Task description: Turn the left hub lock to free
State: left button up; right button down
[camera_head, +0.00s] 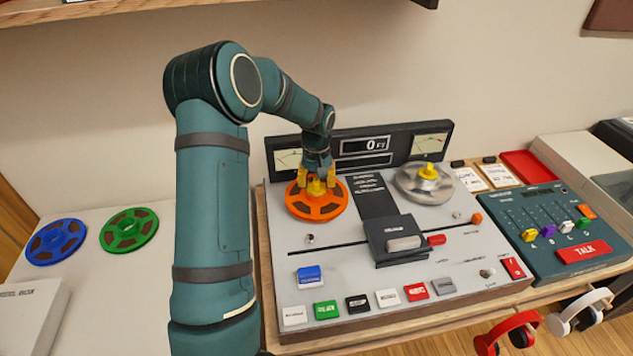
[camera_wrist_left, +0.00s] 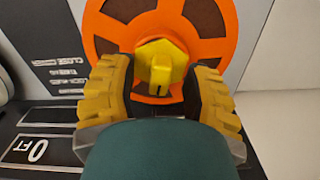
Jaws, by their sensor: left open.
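The left hub lock is a yellow knob (camera_head: 317,187) at the centre of the orange reel (camera_head: 316,210) on the tape machine (camera_head: 285,244). The knob (camera_wrist_left: 161,66) also shows in the left wrist view, in front of the orange reel (camera_wrist_left: 216,17). My left gripper (camera_head: 317,180) is at the knob. Its yellow padded fingers (camera_wrist_left: 163,80) stand apart, one on each side of the knob. I cannot tell whether either finger touches it. My right gripper is in neither view.
A silver reel with a second yellow knob (camera_head: 428,172) sits at the machine's right. A display panel (camera_head: 365,146) rises behind the reels. A head block (camera_head: 391,233) and several buttons are in front. Blue (camera_head: 40,249) and green (camera_head: 116,239) reels lie at the left.

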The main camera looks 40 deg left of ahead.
pick_arm(q)
grip_shut()
jog(key=shift+n, duration=0.4)
jog(key=n+p, duration=0.1)
jog(key=n, duration=0.3)
jog(key=shift+n+p, duration=0.3)
jog(key=n+p, duration=0.2)
jog(key=n, duration=0.3)
jog(key=shift+r+p, duration=0.1)
jog(key=shift+p, duration=0.2)
jog(key=n+p, duration=0.2)
jog(key=n, duration=0.2)
jog(key=shift+n+p, duration=1.2)
jog(key=shift+n, duration=0.4)
jog(key=shift+s+n, duration=0.1)
jog(key=shift+n, duration=0.2)
